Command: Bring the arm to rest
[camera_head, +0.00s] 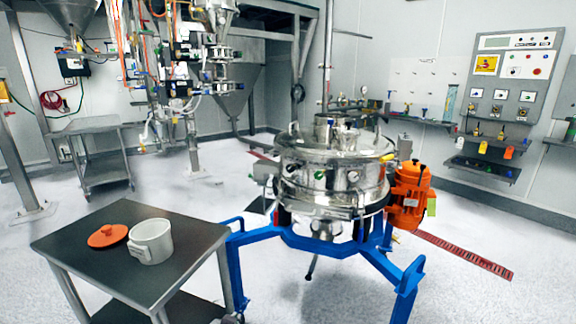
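Neither of my grippers nor my arms shows in the head view. The round steel powder sifter (330,185) stands in the middle on a blue frame (300,241). An orange motor (409,197) is fixed at its right side. A dark grey table (97,270) stands at the lower left. A white pot (151,242) stands upright and uncovered on it. An orange-red lid (108,236) lies flat on the table to the left of the pot, apart from it.
A grey cart (98,152) stands at the back left. A control panel (513,70) and shelves hang on the right wall. A red floor grate (465,256) runs right of the sifter. The white floor at the lower right is clear.

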